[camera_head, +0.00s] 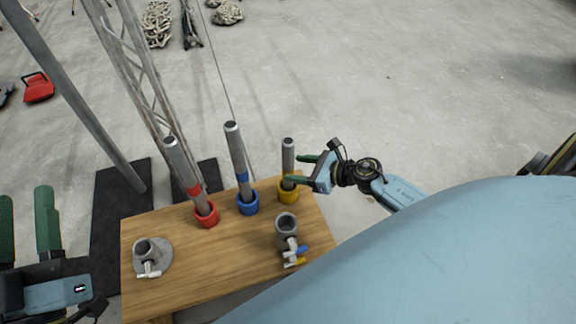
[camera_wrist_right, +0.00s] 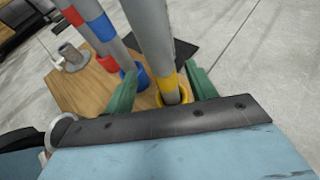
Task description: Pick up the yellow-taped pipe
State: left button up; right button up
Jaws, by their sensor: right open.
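The yellow-taped pipe (camera_head: 288,157) is a short grey tube standing upright in a yellow cup (camera_head: 288,194) on a wooden table. In the right wrist view the pipe (camera_wrist_right: 150,35) rises between my two green fingers, with its yellow tape (camera_wrist_right: 168,84) low down near the cup. My right gripper (camera_head: 302,169) is open at the pipe's right side, one finger on the near side and one on the far side. Contact cannot be told. My left gripper (camera_head: 27,225) is open and empty at the lower left, away from the pipe.
A red-taped pipe (camera_head: 180,165) and a blue-taped pipe (camera_head: 236,150) stand in matching cups to the left. Metal clamp fittings (camera_head: 286,224) (camera_head: 146,248) sit on the wooden table (camera_head: 210,262). A truss (camera_head: 135,65) stands behind.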

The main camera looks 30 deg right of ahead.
aim_at(283, 165)
jog(key=shift+w+a+f, duration=0.15)
jog(key=shift+w, duration=0.15)
jog(key=b+x, duration=0.2)
jog(key=x, duration=0.2)
jog(key=shift+w, duration=0.15)
pick_arm(q)
jog(key=s+r+t, duration=0.1)
jog(key=s+r+t+h, duration=0.1)
jog(key=t, duration=0.1)
jog(key=shift+a+r, duration=0.2)
jog(key=shift+r, duration=0.15)
pick_arm(e)
jog(key=shift+w+a+f, duration=0.1)
jog(key=shift+w+a, duration=0.1)
jog(key=shift+w, duration=0.15)
jog(key=shift+c, duration=0.5)
jog(key=c, duration=1)
jog(key=shift+c, duration=0.5)
